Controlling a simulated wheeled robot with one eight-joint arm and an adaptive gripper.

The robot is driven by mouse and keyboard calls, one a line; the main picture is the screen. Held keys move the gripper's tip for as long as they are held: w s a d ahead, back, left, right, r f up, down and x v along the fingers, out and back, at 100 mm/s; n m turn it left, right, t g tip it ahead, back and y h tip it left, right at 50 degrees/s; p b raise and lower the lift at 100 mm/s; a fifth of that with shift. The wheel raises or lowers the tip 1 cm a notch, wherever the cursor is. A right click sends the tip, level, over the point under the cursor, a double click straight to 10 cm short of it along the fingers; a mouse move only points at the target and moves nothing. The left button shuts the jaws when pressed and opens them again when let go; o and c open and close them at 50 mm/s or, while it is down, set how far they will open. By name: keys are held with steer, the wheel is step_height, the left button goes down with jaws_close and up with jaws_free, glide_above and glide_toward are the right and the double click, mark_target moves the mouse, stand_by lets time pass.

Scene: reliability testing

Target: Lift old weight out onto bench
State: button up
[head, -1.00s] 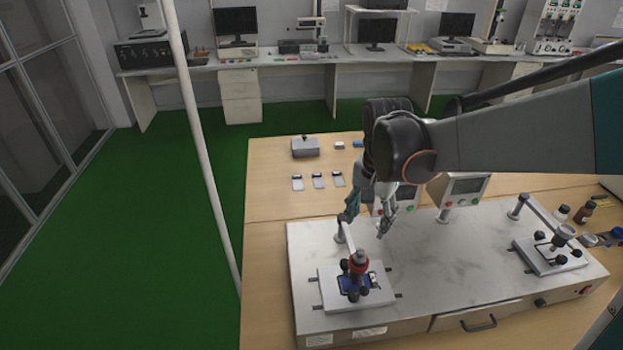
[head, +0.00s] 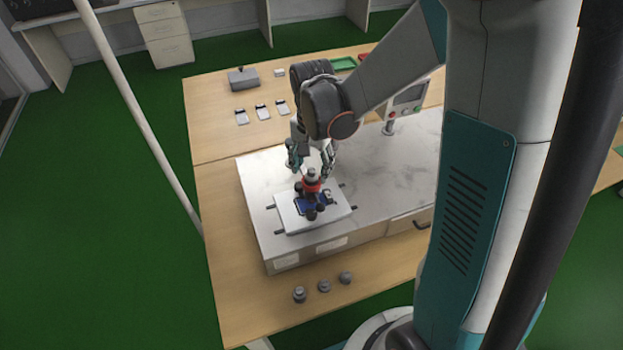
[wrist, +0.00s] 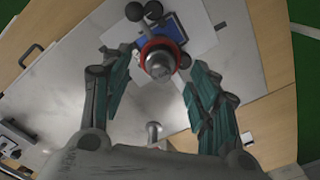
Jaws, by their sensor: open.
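A grey metal weight (head: 311,173) stands in a red collar (head: 311,185) on the left test fixture, above a white plate (head: 287,214) with a blue piece and black knobs. In the wrist view the weight (wrist: 158,64) shows its round top inside the red ring (wrist: 172,48). My gripper (head: 310,166) is open just above the fixture, a finger on either side of the weight. In the wrist view the gripper's fingers (wrist: 157,70) flank the weight with gaps; no contact is visible. The weight's lower part is hidden in the collar.
Several small grey weights, one of them here (head: 324,286), stand in a row on the wooden bench (head: 225,250) before the machine (head: 262,195). Three small phone-like items (head: 262,112) and a grey box (head: 243,78) lie behind. A display unit (head: 408,97) stands right of my gripper.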

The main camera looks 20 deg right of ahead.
mark_target(312, 170)
steer(key=shift+f, duration=1.35)
jaws_close()
steer(key=shift+r, duration=0.2)
step_height(312, 170, up, 20)
steer(key=p, duration=0.3)
steer(key=shift+f, duration=0.15)
steer(key=shift+f+b, duration=5.8)
steer(key=shift+f, duration=2.75)
